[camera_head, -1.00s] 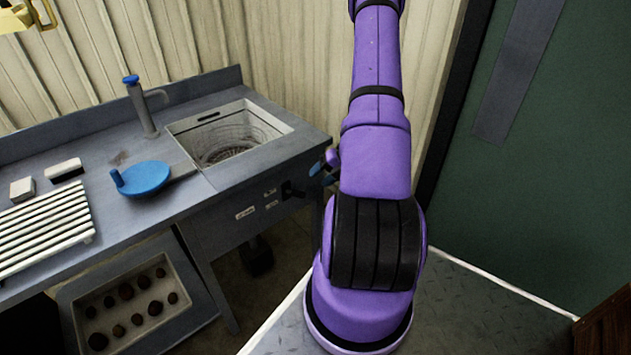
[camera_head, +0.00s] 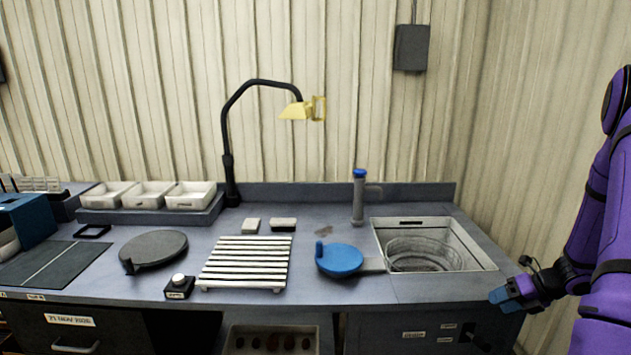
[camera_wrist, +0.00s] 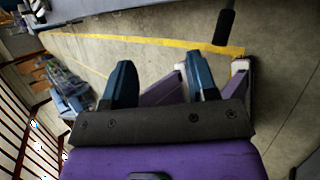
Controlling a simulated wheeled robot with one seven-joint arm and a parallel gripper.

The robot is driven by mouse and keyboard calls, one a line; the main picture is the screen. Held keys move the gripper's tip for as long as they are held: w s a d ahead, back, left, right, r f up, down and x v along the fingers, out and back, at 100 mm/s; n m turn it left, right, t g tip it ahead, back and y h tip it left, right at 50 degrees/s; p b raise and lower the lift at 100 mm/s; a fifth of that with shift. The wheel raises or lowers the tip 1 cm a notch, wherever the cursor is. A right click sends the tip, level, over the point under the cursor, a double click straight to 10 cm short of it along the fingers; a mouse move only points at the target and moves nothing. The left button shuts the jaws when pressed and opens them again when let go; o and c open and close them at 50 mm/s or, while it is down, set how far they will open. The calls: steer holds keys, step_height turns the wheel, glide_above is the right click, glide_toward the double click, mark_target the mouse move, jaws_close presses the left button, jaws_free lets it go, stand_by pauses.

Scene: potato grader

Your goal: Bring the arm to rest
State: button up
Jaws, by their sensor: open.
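My purple arm rises at the right edge of the head view. My gripper (camera_head: 506,297) has blue fingers and hangs at the bench's right front corner, beside the sink side. In the wrist view my gripper (camera_wrist: 163,82) has its two blue fingers spread apart with nothing between them. Behind the fingers the wrist view shows the concrete floor with a yellow line (camera_wrist: 130,42).
The grey bench (camera_head: 340,295) carries a sink with a wire basket (camera_head: 425,254), a blue round pan (camera_head: 340,259), a white slatted rack (camera_head: 245,262), a dark round plate (camera_head: 155,249) and white bins (camera_head: 190,195). A lamp (camera_head: 296,110) stands behind.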

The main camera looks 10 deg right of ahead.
steer(key=a+r+n+g+h, duration=0.1)
steer(key=a+r+n+g, duration=0.1)
steer(key=a+r+n, duration=0.9)
steer(key=a+r+n+g+h, duration=0.1)
steer(key=a+r+n, duration=0.7)
steer(key=r, duration=0.5)
steer(key=s+a+r+n+t+h, duration=0.1)
steer(key=s+a+r+n+h, duration=0.1)
steer(key=s+a+r+n, duration=0.4)
steer(key=s+a+r+n+t+h, duration=0.1)
steer(key=s+a+r+n+h, duration=0.1)
steer(key=s+a+r+n, duration=0.4)
steer(key=s+n, duration=0.5)
steer(key=n, duration=0.3)
steer(key=shift+a+r, duration=0.25)
steer(key=shift+a, duration=0.05)
